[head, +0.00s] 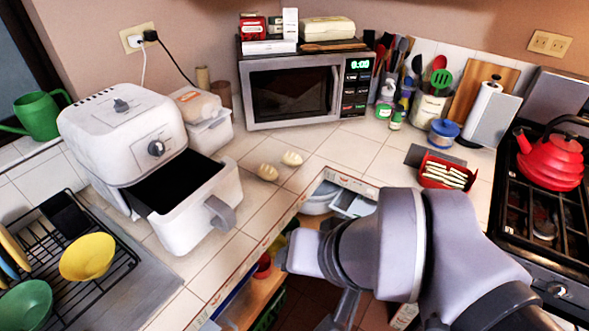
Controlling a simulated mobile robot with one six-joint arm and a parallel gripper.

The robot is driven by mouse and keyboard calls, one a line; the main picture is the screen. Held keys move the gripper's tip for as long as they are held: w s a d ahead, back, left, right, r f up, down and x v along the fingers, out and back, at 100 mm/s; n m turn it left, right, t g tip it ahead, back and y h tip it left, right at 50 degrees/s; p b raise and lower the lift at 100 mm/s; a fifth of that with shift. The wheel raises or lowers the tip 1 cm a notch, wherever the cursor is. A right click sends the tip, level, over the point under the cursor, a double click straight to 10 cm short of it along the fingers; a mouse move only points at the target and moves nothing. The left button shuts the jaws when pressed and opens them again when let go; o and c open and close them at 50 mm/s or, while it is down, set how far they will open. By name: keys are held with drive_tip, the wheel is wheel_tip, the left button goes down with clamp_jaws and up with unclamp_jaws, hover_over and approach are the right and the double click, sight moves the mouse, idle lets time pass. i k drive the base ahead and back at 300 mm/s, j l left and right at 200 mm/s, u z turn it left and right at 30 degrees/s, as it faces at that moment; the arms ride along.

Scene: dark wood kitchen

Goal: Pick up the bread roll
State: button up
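My arm fills the lower right of the head view, in front of the counter edge. What seems to be part of my gripper (345,308) shows low in the picture, well below and to the right of the rolls. Its fingertips cannot be made out, and nothing held can be seen.
A white air fryer (125,125) with its drawer (185,215) pulled out stands left of the rolls. The microwave (290,92) stands behind them. A red tray (428,170) of pale sticks is to the right. Tiles around the rolls are clear. An open drawer (322,200) lies below the counter edge.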

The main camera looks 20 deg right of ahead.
sight(268, 173)
drive_tip(key=i+l+u, duration=0.15)
drive_tip(key=i+u, duration=0.2)
drive_tip(key=i+l+u, duration=0.35)
drive_tip(key=i, duration=0.2)
